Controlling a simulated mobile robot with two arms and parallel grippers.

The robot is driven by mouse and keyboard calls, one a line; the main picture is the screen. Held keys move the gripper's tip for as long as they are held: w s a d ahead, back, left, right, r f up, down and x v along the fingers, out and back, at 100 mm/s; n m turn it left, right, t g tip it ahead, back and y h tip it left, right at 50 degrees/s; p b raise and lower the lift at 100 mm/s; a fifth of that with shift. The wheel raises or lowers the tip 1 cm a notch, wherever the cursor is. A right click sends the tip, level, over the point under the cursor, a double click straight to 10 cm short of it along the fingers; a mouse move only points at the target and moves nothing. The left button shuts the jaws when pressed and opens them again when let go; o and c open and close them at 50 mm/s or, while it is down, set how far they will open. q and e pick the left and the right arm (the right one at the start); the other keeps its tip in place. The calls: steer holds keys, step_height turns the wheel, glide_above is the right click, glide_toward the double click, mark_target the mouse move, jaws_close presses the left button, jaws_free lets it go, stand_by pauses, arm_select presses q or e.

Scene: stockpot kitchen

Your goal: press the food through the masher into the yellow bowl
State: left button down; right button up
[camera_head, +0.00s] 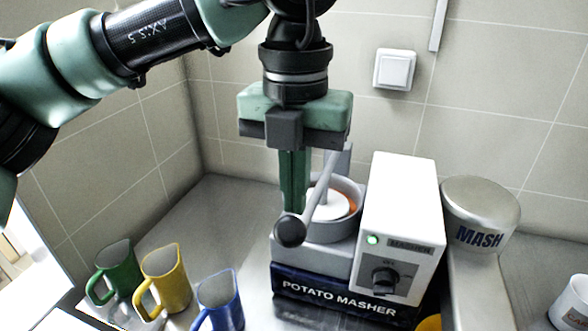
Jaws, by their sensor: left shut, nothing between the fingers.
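The potato masher has a white motor box (400,210) with a lit green lamp and a dial, on a dark blue base (340,297). Beside the box is a round grey hopper (350,228) with a white press disc (330,205) and some orange food (350,203) showing at its edge. A grey lever (322,190) slants over the hopper and ends in a dark knob (290,231). My left gripper (293,208) points down, shut and empty, just above the knob; I cannot tell whether they touch. A yellow edge, likely the yellow bowl (430,324), shows at the bottom. My right gripper is out of view.
Green (117,272), yellow (167,282) and blue (222,300) mugs stand at the lower left. A metal tin marked MASH (481,215) is right of the masher. A white container (572,302) is at the right edge. The counter (225,220) behind the mugs is clear.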

arm_select(q)
steer(key=shift+f+b, duration=1.2)
steer(key=shift+f, duration=0.45)
stand_by(4.3)
steer(key=shift+r, duration=0.1)
step_height(320, 180, up, 16)
steer(key=p, duration=1.2)
